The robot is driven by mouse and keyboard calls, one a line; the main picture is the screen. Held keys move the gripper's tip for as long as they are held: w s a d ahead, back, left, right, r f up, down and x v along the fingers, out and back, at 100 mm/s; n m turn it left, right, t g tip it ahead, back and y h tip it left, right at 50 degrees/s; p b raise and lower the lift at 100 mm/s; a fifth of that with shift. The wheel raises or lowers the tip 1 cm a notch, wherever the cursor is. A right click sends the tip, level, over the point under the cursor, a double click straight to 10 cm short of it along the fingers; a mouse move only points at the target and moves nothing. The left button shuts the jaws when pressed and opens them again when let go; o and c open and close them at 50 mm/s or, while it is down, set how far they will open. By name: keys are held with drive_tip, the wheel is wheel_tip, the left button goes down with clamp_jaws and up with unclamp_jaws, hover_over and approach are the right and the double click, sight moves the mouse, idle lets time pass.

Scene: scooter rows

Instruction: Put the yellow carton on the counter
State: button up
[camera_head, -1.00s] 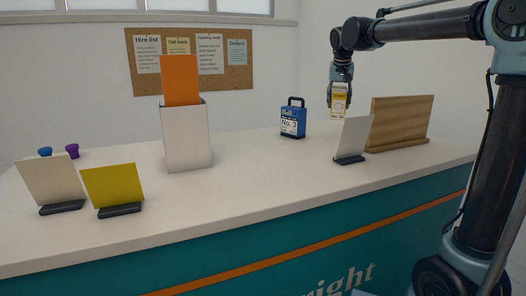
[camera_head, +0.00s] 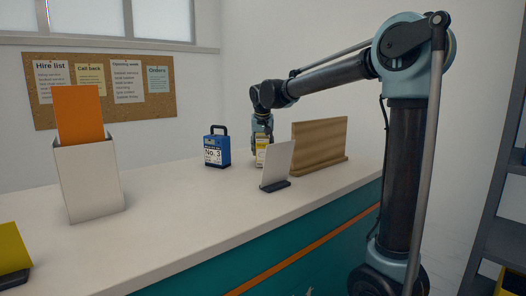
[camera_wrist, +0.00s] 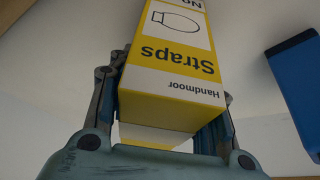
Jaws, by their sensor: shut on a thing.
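The yellow and white carton (camera_wrist: 175,65), printed "Straps" and "Handmoor", is between the fingers of my gripper (camera_wrist: 165,115) in the wrist view. My gripper is shut on it, with a finger on each side. In the head view the carton (camera_head: 261,152) shows under my gripper (camera_head: 262,140), at the far part of the pale counter (camera_head: 170,210), partly behind a white card on a dark stand. I cannot tell whether its base touches the counter.
A blue "No. 3" box (camera_head: 216,150) stands left of the carton. The white card (camera_head: 278,163) is in front and a wooden board (camera_head: 320,142) to the right. A white holder with an orange sheet (camera_head: 88,180) stands left. The counter's middle is clear.

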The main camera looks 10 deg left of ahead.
sight(263, 138)
drive_tip(key=shift+f, duration=0.2)
drive_tip(key=o, duration=1.2)
drive_tip(key=shift+r, duration=0.1)
drive_tip(key=v, duration=1.2)
drive_tip(key=shift+s, duration=0.15)
